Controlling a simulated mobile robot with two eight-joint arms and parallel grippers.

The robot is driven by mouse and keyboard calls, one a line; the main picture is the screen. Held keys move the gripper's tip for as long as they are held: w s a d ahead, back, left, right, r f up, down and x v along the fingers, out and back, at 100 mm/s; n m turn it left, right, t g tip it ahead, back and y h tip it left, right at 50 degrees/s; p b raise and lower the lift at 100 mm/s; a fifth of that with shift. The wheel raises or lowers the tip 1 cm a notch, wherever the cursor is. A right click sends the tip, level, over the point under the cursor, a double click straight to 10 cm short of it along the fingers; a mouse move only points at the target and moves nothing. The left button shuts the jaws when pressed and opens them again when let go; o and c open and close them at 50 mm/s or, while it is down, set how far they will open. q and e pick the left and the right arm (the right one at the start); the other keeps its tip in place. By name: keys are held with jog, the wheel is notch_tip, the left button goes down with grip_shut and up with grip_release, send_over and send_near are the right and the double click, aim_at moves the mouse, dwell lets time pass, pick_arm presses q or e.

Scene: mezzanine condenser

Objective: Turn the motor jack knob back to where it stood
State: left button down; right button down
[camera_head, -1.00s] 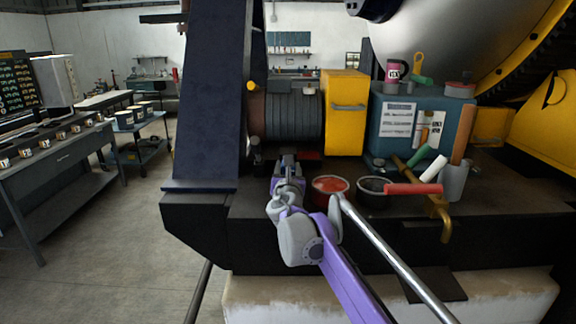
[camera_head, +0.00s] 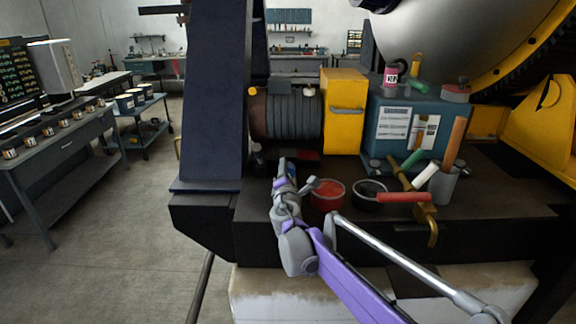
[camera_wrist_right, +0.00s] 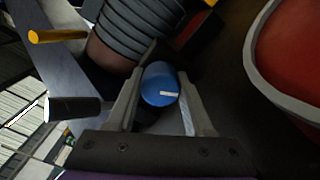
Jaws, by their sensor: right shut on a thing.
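The motor jack knob is a blue round knob (camera_wrist_right: 159,84) with a white mark on its face, seen in the right wrist view. My right gripper (camera_wrist_right: 160,98) has one finger on each side of it and is shut on it. In the head view my right gripper (camera_head: 283,168) reaches down at the foot of the ribbed grey motor (camera_head: 287,115). The knob itself is hidden by the gripper there. The white mark points to the right in the wrist view. My left gripper is not in view.
A tub of red stuff (camera_head: 327,194) stands close right of my gripper, with a dark bowl (camera_head: 369,191) beside it. A yellow-tipped lever (camera_wrist_right: 58,36) and a black handle (camera_wrist_right: 73,108) are at the left in the wrist view. A blue sloped beam (camera_head: 212,100) stands left.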

jog(key=m, duration=0.5)
jog(key=shift+r, duration=0.1)
jog(key=shift+m, duration=0.3)
dwell(0.4)
jog(key=shift+c, duration=1.5)
grip_release()
jog(key=s, duration=1.1)
jog(key=shift+b, duration=0.3)
jog(key=shift+w, duration=0.1)
